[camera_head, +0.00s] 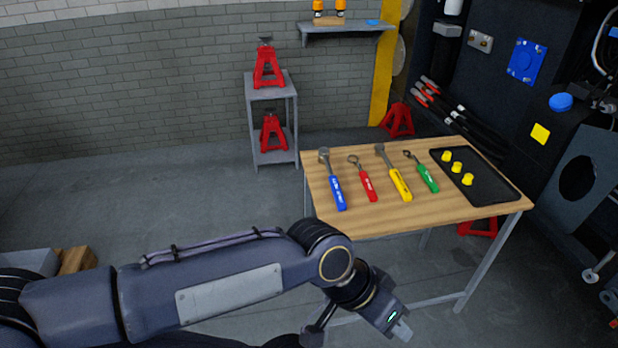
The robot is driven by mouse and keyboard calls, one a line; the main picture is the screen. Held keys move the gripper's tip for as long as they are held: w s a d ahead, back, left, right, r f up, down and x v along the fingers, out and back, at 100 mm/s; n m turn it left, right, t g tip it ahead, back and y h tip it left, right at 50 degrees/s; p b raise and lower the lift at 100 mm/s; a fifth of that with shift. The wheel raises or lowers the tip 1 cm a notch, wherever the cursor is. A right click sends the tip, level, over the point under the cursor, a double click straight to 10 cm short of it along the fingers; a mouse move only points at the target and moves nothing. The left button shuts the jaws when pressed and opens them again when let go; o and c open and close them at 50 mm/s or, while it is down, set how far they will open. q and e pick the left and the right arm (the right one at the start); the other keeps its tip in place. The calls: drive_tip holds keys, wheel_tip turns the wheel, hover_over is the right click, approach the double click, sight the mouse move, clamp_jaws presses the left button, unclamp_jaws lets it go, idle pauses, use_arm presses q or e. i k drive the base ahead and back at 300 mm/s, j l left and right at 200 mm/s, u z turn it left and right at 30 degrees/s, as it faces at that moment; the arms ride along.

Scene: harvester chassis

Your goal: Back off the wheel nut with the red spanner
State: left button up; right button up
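The red spanner (367,184) lies on the wooden table (450,215), between a blue-handled tool (337,190) and a yellow-handled tool (399,183). Its ring end points toward the back of the table. My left gripper (402,331) is low in front of the table's near edge, apart from all the tools. Its fingertips are small here, and I cannot tell whether they are open or shut. My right gripper is not in view. I cannot make out the wheel nut in this view.
A green-handled tool (428,178) and a black tray (495,187) with yellow caps (457,167) share the table. The dark chassis (505,95) stands right behind it. A grey stand (270,90) holds red jacks at the back. The floor left of the table is largely clear.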

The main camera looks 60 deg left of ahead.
sight(373, 197)
drive_tip(key=u, duration=1.65)
drive_tip(key=l+z, duration=0.1)
drive_tip(key=z, duration=0.35)
drive_tip(key=l+z, duration=0.15)
drive_tip(key=z, duration=0.25)
drive_tip(key=l+z, duration=0.15)
drive_tip(key=z, duration=0.3)
drive_tip(key=l+z, duration=0.1)
drive_tip(key=z, duration=0.35)
drive_tip(key=i+l, duration=0.35)
drive_tip(key=l, duration=0.2)
drive_tip(key=u, duration=2.2)
drive_tip(key=i+j, duration=0.85)
drive_tip(key=i, duration=0.15)
drive_tip(key=j+u, duration=0.05)
